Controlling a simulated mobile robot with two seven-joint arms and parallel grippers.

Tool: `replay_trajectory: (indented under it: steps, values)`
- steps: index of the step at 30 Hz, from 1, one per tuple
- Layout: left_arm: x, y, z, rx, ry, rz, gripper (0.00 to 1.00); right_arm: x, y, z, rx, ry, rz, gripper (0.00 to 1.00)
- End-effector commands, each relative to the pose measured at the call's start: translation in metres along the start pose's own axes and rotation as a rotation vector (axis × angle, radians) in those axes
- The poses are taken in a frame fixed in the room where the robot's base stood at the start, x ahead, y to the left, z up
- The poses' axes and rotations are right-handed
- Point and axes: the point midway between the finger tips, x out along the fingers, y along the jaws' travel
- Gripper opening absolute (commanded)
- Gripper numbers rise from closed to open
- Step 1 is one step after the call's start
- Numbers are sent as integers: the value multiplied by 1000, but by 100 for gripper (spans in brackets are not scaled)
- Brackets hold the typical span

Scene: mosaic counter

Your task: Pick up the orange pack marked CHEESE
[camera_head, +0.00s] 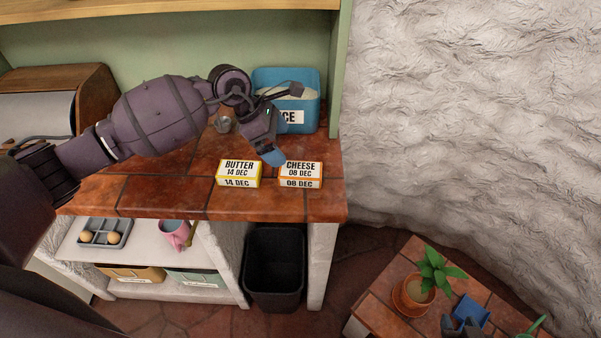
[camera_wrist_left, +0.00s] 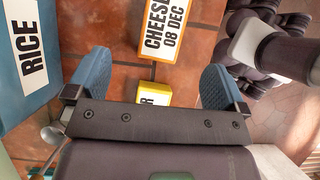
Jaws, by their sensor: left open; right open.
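The orange pack marked CHEESE, 08 DEC (camera_head: 300,174) lies on the red-tiled counter near its front right edge. It also shows at the top middle of the left wrist view (camera_wrist_left: 168,35), ahead of the gap between my fingers. My left gripper (camera_head: 272,156) is open and empty with blue fingertips, above the counter just behind and left of the CHEESE pack. It also shows in the left wrist view (camera_wrist_left: 155,78). My right gripper (camera_head: 467,321) appears at the bottom right of the head view, partly cut off, with a blue finger, over the small tiled table.
A yellow BUTTER pack (camera_head: 238,173) lies left of CHEESE with a small gap. A blue RICE bin (camera_head: 299,118) stands behind. A wooden bread box (camera_head: 92,90) stands at the left. A potted plant (camera_head: 413,295) is on the low table (camera_head: 385,300). A rough wall rises at right.

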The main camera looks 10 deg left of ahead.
Motion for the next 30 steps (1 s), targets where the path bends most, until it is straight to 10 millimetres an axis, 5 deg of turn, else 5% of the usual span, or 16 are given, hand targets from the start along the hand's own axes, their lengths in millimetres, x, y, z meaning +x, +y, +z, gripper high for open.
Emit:
replay_trajectory:
  steps: [9, 30]
  values:
    - [43, -1, 0, 0, 3, -2, 99, 0, 0, -5, -1, 5, -1, 43]
    - [104, -6, 0, 1, 1, -1, 99, -4, 1, -20, -2, 17, -2, 43]
